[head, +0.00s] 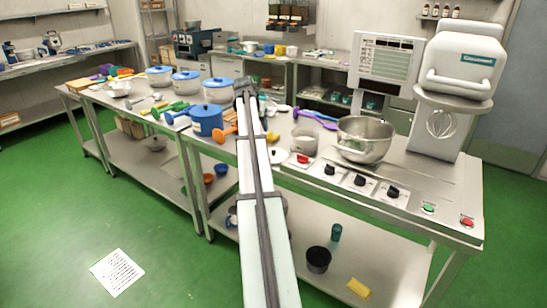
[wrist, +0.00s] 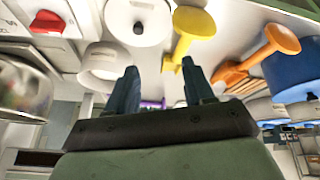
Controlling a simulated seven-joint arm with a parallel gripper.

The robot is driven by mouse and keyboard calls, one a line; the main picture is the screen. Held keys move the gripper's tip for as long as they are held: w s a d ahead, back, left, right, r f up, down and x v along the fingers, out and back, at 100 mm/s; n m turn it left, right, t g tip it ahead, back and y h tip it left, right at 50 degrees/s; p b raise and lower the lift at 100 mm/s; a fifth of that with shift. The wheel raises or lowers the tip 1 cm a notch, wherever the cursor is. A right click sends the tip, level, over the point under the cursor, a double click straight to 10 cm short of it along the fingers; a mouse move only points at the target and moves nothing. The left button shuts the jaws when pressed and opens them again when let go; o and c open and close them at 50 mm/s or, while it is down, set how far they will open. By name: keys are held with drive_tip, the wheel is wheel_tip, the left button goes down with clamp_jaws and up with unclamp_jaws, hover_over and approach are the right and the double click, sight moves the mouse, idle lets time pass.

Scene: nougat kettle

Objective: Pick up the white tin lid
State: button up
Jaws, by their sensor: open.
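The white tin lid (head: 278,157), a pale disc with a small dark knob, lies on the steel table just right of my arm in the head view. In the wrist view the lid (wrist: 150,34) is at the top edge, partly cut off, beyond my fingertips. My gripper (wrist: 160,78) is open, with its two dark fingers apart and nothing seen between them. In the head view my gripper (head: 246,90) is at the far end of my arm, past the lid and apart from it; its fingers are hard to make out there.
A white cylindrical tin (wrist: 100,62), a yellow tool (wrist: 190,28) and an orange tool (wrist: 268,48) are near the lid. A blue pot (head: 206,121) stands left of my arm. A steel bowl (head: 365,140) and knob panel (head: 345,176) are to the right.

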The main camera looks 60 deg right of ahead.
sight(273, 151)
drive_tip(key=s+d+f+m, duration=0.1)
drive_tip(key=d+f+m, duration=0.1)
drive_tip(key=f, duration=0.2)
drive_tip(key=s+d+f+m+g, duration=0.1)
drive_tip(key=d+f+m, duration=0.1)
drive_tip(key=f+m, duration=0.1)
drive_tip(key=s+d+f+m+g+y, duration=0.1)
drive_tip(key=d+f+m, duration=0.1)
drive_tip(key=f, duration=0.3)
drive_tip(key=shift+f+m, duration=0.4)
drive_tip(key=shift+m, duration=0.1)
idle(0.4)
drive_tip(key=shift+c, duration=0.2)
clamp_jaws()
